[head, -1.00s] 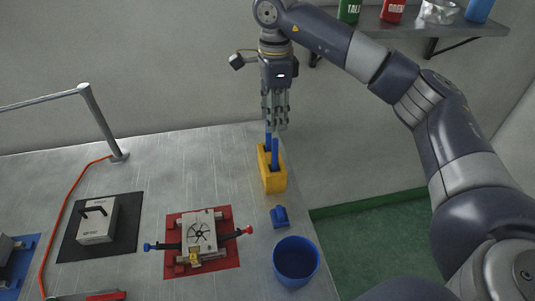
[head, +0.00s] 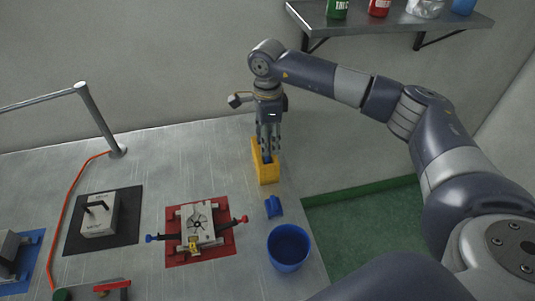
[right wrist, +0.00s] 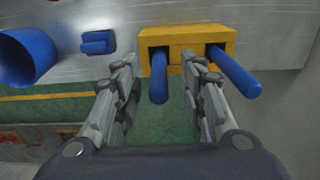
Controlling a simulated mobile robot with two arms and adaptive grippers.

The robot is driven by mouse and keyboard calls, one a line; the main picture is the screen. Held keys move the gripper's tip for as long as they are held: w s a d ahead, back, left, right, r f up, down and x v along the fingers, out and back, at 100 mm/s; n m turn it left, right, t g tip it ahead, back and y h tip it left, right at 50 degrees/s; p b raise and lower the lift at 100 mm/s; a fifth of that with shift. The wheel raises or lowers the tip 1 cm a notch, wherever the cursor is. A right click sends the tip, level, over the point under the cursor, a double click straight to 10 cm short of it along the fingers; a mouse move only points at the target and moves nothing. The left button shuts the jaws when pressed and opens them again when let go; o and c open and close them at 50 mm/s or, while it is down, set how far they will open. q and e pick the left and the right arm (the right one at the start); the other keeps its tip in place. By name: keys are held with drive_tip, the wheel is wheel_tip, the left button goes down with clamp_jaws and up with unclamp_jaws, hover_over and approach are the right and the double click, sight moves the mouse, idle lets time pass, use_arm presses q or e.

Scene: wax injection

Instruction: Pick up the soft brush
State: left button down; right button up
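A yellow holder (head: 267,174) stands near the table's right edge. It holds two blue handles, probably brushes; their lower ends are hidden inside, so I cannot tell which is the soft brush. In the right wrist view one blue handle (right wrist: 159,85) stands between the fingers, and the other handle (right wrist: 236,72) lies outside the right finger. My right gripper (head: 269,147) is just above the holder, pointing down. In the right wrist view its fingers (right wrist: 161,70) are open, with gaps visible on both sides of the handle. My left gripper is not in view.
A blue cup (head: 288,248) and a small blue object (head: 274,207) stand in front of the holder. A red mat (head: 227,244) with a metal mold (head: 202,232) lies to the left. A shelf (head: 400,32) hangs on the wall. The table's middle back is clear.

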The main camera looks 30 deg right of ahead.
clamp_jaws()
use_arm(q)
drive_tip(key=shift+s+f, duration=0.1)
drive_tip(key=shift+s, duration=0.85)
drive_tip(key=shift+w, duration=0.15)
